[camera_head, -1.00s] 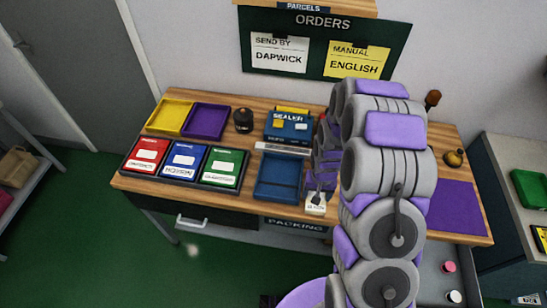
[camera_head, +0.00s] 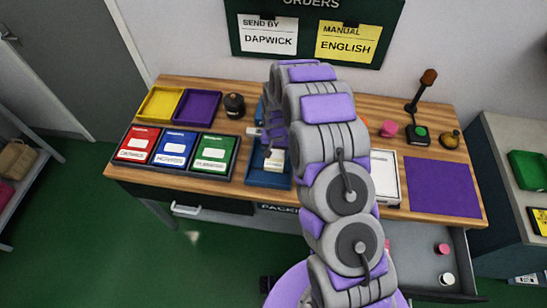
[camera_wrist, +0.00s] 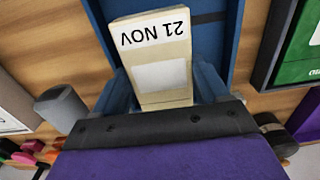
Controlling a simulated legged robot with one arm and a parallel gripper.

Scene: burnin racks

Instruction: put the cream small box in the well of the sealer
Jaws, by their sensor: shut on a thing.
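The cream small box (camera_wrist: 160,85) is between the fingers of my gripper (camera_wrist: 165,88), which is shut on it. Its label reads "21 NOV" in the wrist view, upside down. In the head view the box (camera_head: 275,160) shows over the blue sealer (camera_head: 268,178), mostly behind my arm. The blue sealer well (camera_wrist: 211,35) lies under and beyond the box in the wrist view. I cannot tell whether the box touches the well floor. My gripper in the head view is largely hidden by my arm.
Red, blue and green boxes (camera_head: 174,148) stand in a dark rack left of the sealer. Yellow (camera_head: 160,103) and purple (camera_head: 198,105) trays lie behind them. A dark round jar (camera_head: 235,106) is close by. A white tray (camera_head: 386,180) and purple mat (camera_head: 443,188) are at right.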

